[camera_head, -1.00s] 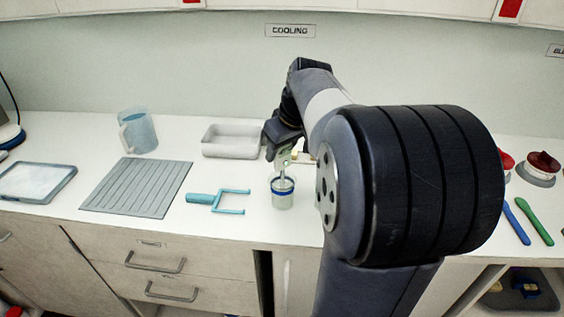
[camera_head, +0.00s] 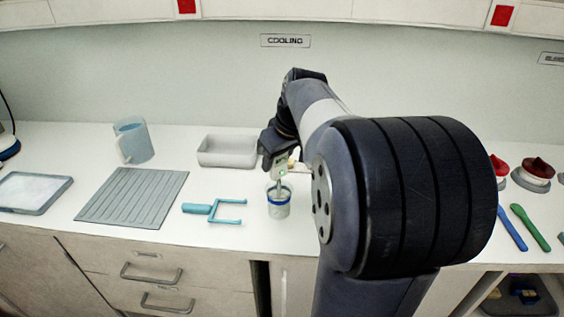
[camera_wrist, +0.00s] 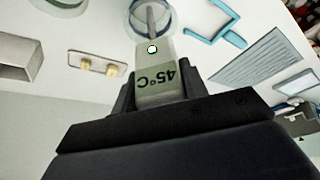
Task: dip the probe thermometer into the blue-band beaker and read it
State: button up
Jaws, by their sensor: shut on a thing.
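The blue-band beaker (camera_head: 279,204) stands on the counter, a small clear cup with a blue ring. It also shows at the top of the wrist view (camera_wrist: 135,17). My gripper (camera_head: 276,152) is above it, shut on the probe thermometer (camera_head: 281,172). The thermometer's pale body fills the middle of the wrist view (camera_wrist: 158,70), with a display that reads 45°C, upside down there, and a small green-white light. Its metal stem points down into the beaker's mouth. How deep the tip sits, and whether it touches the bottom, I cannot tell.
A blue two-pronged tool (camera_head: 215,210) lies left of the beaker, near a ribbed grey mat (camera_head: 132,197). A grey tray (camera_head: 227,151) and a clear jug (camera_head: 133,140) stand behind. Blue (camera_head: 512,229) and green (camera_head: 532,225) spatulas lie at the right.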

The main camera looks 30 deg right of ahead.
dwell(0.4)
jog(key=shift+r+p, duration=4.9)
jog(key=shift+r, duration=0.85)
jog(key=shift+f, duration=0.1)
